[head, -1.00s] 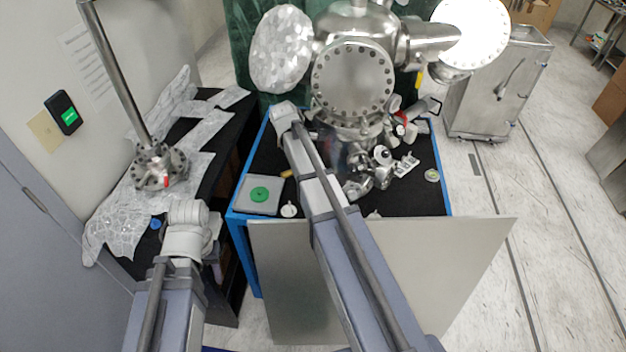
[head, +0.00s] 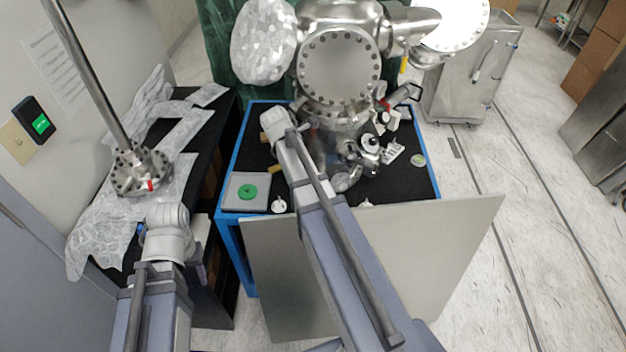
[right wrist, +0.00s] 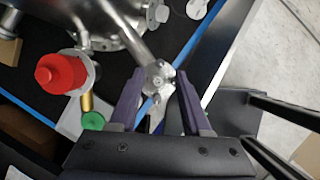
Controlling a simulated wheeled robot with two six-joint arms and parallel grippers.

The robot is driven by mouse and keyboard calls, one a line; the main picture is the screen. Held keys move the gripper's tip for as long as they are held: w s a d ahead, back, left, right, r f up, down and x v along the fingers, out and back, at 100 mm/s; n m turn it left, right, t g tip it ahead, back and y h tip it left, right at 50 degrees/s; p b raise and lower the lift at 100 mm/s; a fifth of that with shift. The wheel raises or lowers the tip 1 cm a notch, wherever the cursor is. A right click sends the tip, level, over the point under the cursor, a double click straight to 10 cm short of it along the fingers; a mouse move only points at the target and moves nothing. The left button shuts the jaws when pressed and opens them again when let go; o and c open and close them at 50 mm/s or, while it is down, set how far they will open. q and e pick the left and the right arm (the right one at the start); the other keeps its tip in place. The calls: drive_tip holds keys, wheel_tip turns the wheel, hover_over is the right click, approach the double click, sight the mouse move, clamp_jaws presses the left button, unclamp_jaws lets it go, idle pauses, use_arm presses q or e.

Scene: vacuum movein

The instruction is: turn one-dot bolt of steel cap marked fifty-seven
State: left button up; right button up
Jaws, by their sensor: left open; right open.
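The steel chamber (head: 335,120) stands on the blue-edged table. Its large round steel cap (head: 339,66) has a ring of bolts and faces me. Another bolted steel cap (head: 141,172) with a red tag is on the left bench under a metal rod. I cannot read a fifty-seven or a dot on either. My left gripper (head: 203,262) is mostly hidden beside its arm, low at the left bench, and is open. My right gripper (right wrist: 158,80) is open in the right wrist view, with a small bolted steel fitting (right wrist: 158,76) showing between its fingertips. Contact cannot be told.
In the right wrist view, a red cap (right wrist: 60,74) is left of the fingers. Open floor lies right.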

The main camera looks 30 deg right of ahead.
drive_tip(key=b+x, duration=0.4)
drive_tip(key=x, duration=0.1)
drive_tip(key=shift+f, duration=0.15)
clamp_jaws()
idle(0.4)
